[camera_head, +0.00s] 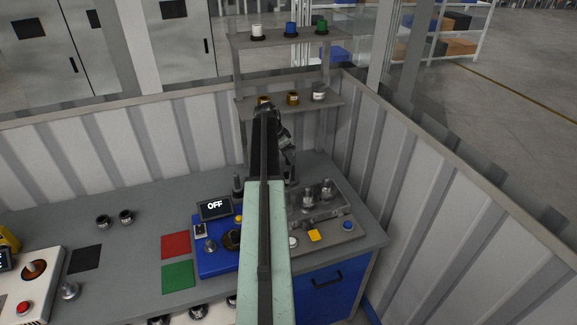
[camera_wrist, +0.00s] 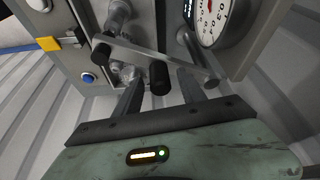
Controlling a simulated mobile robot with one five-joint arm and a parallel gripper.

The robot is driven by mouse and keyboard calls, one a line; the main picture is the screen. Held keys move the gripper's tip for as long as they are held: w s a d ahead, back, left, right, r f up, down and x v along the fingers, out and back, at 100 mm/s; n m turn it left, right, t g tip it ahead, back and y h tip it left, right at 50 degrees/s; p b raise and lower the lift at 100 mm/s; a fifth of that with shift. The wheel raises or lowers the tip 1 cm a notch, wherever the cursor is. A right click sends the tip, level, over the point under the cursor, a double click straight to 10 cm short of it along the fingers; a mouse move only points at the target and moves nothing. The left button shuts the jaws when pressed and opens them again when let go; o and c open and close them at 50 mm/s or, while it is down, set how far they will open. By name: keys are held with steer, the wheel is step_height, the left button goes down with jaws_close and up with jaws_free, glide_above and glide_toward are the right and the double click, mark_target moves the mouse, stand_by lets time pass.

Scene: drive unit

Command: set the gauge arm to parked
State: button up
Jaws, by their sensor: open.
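The gauge arm (camera_wrist: 185,66) shows in the wrist view as a flat grey bar lying slantwise, with dark round ends and a black knob (camera_wrist: 160,78) standing out near its middle. The white gauge dial (camera_wrist: 211,20), with black figures and red marks, is above its right part and cut by the top edge. My gripper (camera_wrist: 160,88) is open, its two dark fingers on either side of the black knob. I cannot tell whether they touch it. In the head view, my gripper (camera_head: 289,158) is beyond my arm, which hides the gauge arm and dial.
The grey panel carries a yellow block (camera_head: 314,236), a blue button (camera_head: 347,225) and metal fittings (camera_head: 326,190). A blue unit with an OFF display (camera_head: 215,207) stands left of it. A shelf (camera_head: 300,102) rises behind; corrugated walls (camera_head: 430,210) close off the back and right.

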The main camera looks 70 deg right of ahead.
steer(key=shift+b+x, duration=0.3)
steer(key=shift+x, duration=0.65)
steer(key=shift+r, duration=0.15)
jaws_close()
stand_by(0.5)
